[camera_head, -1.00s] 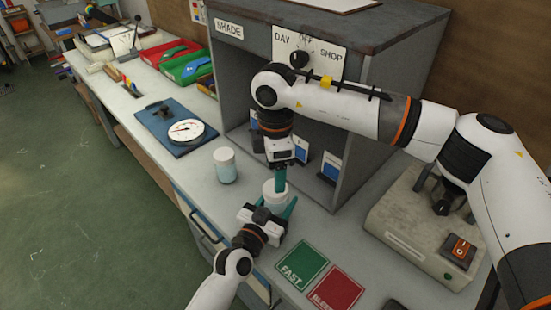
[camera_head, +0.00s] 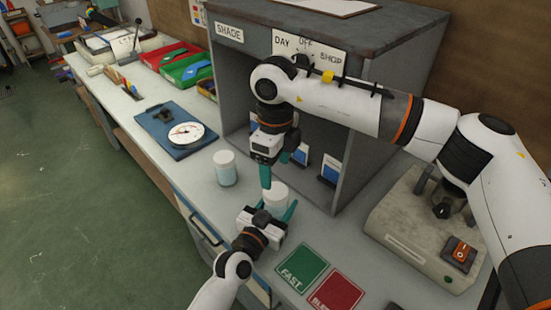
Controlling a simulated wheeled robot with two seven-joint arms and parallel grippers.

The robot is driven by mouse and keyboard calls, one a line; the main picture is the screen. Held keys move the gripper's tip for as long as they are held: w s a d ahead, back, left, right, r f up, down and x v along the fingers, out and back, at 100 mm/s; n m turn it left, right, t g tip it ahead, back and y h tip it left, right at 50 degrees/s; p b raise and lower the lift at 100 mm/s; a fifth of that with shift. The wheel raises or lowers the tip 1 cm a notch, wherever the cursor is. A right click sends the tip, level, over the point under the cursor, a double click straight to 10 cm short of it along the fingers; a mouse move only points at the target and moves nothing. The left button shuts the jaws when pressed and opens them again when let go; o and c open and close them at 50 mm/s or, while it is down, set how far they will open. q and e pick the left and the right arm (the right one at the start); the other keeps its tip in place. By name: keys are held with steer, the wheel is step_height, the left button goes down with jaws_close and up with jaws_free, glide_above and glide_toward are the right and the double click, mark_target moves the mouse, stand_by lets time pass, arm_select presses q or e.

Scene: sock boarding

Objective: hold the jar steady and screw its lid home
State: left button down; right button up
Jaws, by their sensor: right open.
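A small jar with a white top (camera_head: 275,193) stands on the bench below the grey cabinet. My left gripper (camera_head: 279,207) reaches it from the front, with a teal finger along its right side; the other finger is mostly hidden. It looks shut on the jar's lower part. My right gripper (camera_head: 266,178) points down just above and left of the jar's top, its teal fingers apart and empty. Its fingers overlap each other in this view. I cannot tell whether the white top is a seated lid.
A second pale-blue jar with a white top (camera_head: 225,168) stands to the left. A dial gauge on a blue board (camera_head: 172,128) lies farther left. Green (camera_head: 302,267) and red (camera_head: 336,290) cards lie in front. A grey machine with a red switch (camera_head: 425,230) stands at right.

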mark_target(276, 190)
steer(key=n, duration=0.5)
steer(key=shift+r, duration=0.15)
steer(key=n, duration=0.7)
steer(key=shift+r, duration=0.2)
steer(key=n, duration=0.4)
steer(key=shift+r+n, duration=0.15)
steer(key=shift+n, duration=0.25)
steer(key=n, duration=0.6)
steer(key=shift+r+n, duration=0.2)
steer(key=shift+n, duration=0.1)
steer(key=shift+f, duration=0.15)
steer(key=shift+f, duration=3.9)
steer(key=shift+c, duration=0.6)
